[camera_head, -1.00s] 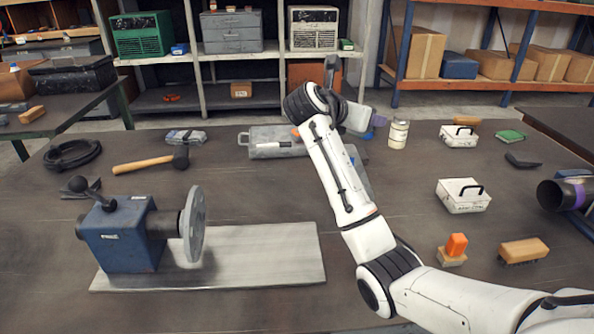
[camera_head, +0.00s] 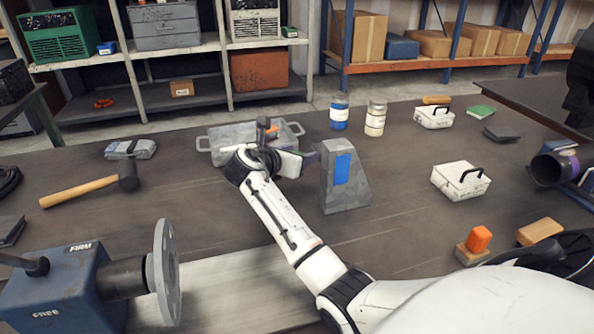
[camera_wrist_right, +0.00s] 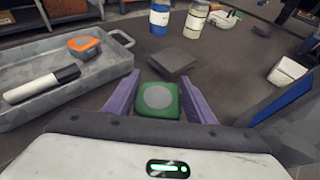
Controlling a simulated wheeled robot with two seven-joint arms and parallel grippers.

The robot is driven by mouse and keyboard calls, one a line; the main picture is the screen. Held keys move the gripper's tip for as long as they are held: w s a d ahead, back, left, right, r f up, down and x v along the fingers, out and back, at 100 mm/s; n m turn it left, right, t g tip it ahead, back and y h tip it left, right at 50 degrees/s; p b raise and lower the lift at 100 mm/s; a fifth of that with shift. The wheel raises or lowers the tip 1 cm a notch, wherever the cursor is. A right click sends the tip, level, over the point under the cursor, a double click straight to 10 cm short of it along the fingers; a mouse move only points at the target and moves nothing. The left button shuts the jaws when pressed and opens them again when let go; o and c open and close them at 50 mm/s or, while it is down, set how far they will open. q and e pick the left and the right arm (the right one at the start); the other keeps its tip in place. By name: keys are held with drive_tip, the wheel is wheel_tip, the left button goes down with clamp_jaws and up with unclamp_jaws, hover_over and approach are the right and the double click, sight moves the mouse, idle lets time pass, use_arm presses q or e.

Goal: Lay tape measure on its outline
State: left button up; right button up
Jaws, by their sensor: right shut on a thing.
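My right gripper (camera_head: 308,158) is beside the right end of the grey tray in the head view. In the right wrist view its purple fingers (camera_wrist_right: 158,100) are shut on a green tape measure (camera_wrist_right: 158,99) with a round grey disc on its face. In the head view the arm and gripper hide this tape measure. I cannot make out an outline in either view. My left gripper is not in view.
The grey tray (camera_head: 204,144) is left of the gripper. A grey angled block (camera_head: 335,193) with a blue patch stands close on its right. A dark flat block (camera_wrist_right: 171,62) lies ahead in the wrist view. Two jars (camera_head: 339,112) (camera_head: 375,119) stand behind.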

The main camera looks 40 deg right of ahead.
wheel_tip(320, 180, down, 4)
drive_tip(key=shift+f, duration=0.15)
drive_tip(key=o, duration=1.2)
drive_tip(key=shift+f, duration=0.1)
drive_tip(key=shift+o, duration=0.2)
